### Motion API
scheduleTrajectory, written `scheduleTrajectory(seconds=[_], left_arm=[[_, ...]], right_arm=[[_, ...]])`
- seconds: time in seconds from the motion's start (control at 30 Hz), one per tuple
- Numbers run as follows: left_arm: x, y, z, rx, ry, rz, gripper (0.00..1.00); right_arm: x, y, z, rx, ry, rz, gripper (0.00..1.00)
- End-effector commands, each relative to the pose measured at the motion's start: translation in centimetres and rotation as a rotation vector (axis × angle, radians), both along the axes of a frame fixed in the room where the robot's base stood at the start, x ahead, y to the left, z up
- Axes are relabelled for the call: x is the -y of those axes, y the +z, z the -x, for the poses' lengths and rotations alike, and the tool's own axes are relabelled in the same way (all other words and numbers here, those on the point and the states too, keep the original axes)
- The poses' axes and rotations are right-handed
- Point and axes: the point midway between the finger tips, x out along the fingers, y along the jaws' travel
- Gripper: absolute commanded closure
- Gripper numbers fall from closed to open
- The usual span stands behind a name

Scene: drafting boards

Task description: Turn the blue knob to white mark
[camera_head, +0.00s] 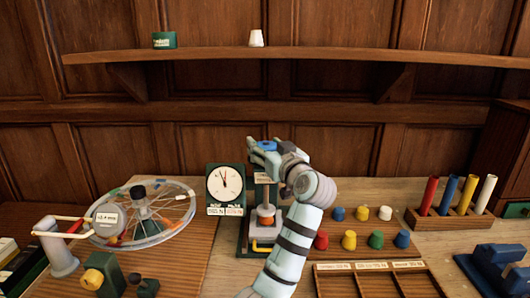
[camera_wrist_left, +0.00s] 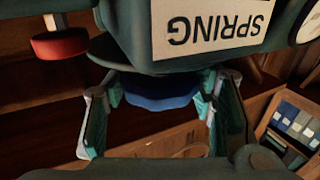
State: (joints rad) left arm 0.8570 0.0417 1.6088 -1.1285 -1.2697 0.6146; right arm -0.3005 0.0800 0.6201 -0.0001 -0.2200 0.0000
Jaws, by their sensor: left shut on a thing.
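The blue knob (camera_head: 267,145) is at the top of the spring-testing stand (camera_head: 244,236), and my left gripper (camera_head: 263,155) is around it. In the left wrist view the blue knob (camera_wrist_left: 160,92) sits between the two teal-lined fingers of my left gripper (camera_wrist_left: 158,108), which is shut on it. A plate lettered SPRING (camera_wrist_left: 210,22) appears upside down close by. I cannot make out a white mark on the knob or beside it. My right gripper is not in view.
A dial gauge (camera_head: 225,188) stands just left of the stand. Several coloured knobs (camera_head: 349,240) lie on the bench to the right, near a rack of coloured tubes (camera_head: 455,220). A spoked wheel (camera_head: 170,235) is at the left. A shelf (camera_head: 300,54) runs above.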

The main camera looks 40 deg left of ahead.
Motion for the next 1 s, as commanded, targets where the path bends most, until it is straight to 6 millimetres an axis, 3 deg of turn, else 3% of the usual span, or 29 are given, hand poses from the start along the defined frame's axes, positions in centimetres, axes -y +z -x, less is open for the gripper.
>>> scheduleTrajectory(seconds=[0.2,0.5,1.0], left_arm=[[0.0,-0.3,0.0,-0.001,0.201,0.0,0.77],[-0.1,0.1,0.1,-0.001,0.433,-0.001,0.77],[-0.2,0.0,0.2,0.0,0.564,-0.001,0.77]], right_arm=[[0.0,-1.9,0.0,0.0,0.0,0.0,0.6],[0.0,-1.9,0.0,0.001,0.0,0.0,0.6],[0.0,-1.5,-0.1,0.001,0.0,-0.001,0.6]])
